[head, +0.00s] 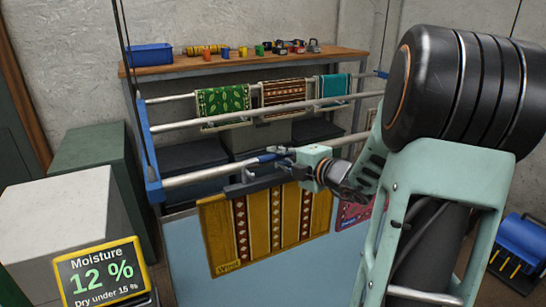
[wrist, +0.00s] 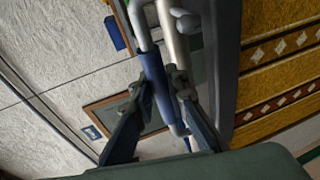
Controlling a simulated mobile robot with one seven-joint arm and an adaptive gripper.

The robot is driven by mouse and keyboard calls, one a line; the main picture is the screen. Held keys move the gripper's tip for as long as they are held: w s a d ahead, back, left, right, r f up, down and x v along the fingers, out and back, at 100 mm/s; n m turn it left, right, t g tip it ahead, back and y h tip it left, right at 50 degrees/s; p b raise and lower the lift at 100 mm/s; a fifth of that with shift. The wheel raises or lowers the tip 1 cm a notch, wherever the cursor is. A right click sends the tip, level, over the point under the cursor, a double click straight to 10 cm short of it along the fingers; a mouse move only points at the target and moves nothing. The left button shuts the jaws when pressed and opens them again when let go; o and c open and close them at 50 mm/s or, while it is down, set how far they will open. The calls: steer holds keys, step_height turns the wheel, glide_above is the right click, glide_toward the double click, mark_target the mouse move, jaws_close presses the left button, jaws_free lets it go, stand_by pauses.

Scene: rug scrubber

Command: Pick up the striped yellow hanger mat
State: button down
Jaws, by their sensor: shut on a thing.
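The striped yellow hanger mat (head: 261,229) hangs at the front of the rack, below a dark clamp bar. It has dark patterned stripes and a "Wool" label at its lower left. In the wrist view its striped cloth (wrist: 282,78) fills the right side. My gripper (head: 276,155) is at the top of the hanger by the front rail. In the wrist view my gripper's fingers (wrist: 162,88) are closed around the blue grip of the hanger (wrist: 158,92). The finger contact is partly hidden in the head view.
The front rail (head: 196,176) runs behind the hanger. Green, brown and teal mats (head: 223,102) hang on rails behind. A pink mat (head: 352,213) hangs close on the right. A moisture display (head: 100,273) reading 12 % stands at the lower left. A wooden shelf (head: 228,63) holds small items.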

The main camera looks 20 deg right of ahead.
steer(key=f+v, duration=0.3)
steer(key=v, duration=1.3)
steer(key=shift+s, duration=0.35)
steer(key=shift+a+f, duration=0.1)
steer(key=shift+f, duration=0.05)
